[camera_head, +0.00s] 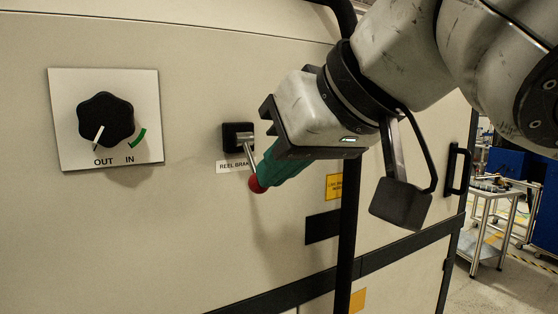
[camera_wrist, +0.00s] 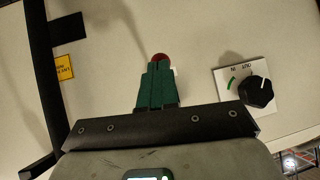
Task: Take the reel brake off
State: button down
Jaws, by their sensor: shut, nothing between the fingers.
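The reel brake is a lever on a black square mount (camera_head: 236,136) on the beige panel, above a label that reads REEL BRAKE (camera_head: 232,167). Its metal arm hangs down and ends in a red ball knob (camera_head: 256,184). My gripper (camera_head: 266,178) has green fingers, which are shut with nothing between them. The fingertips are right at the red knob in the head view and cover part of the lever. In the wrist view the red knob (camera_wrist: 160,57) shows just beyond the tips of my fingers (camera_wrist: 158,70). I cannot tell whether they touch.
A black rotary knob (camera_head: 105,120) on a white plate marked OUT and IN sits to the left, its white pointer near OUT. A vertical black pipe (camera_head: 347,220) runs right of the lever. A yellow label (camera_head: 334,187) and black strips are on the panel. A trolley (camera_head: 490,225) stands far right.

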jog(key=t+y+b, duration=0.1)
jog(key=b, duration=0.2)
jog(key=f+t+b, duration=0.1)
jog(key=b, duration=0.3)
jog(key=shift+w+a+f+y, duration=0.2)
jog(key=shift+f+y, duration=0.1)
jog(key=shift+y, duration=0.1)
jog(key=shift+b, duration=0.3)
jog(key=shift+d+r, duration=0.1)
jog(key=shift+r, duration=0.1)
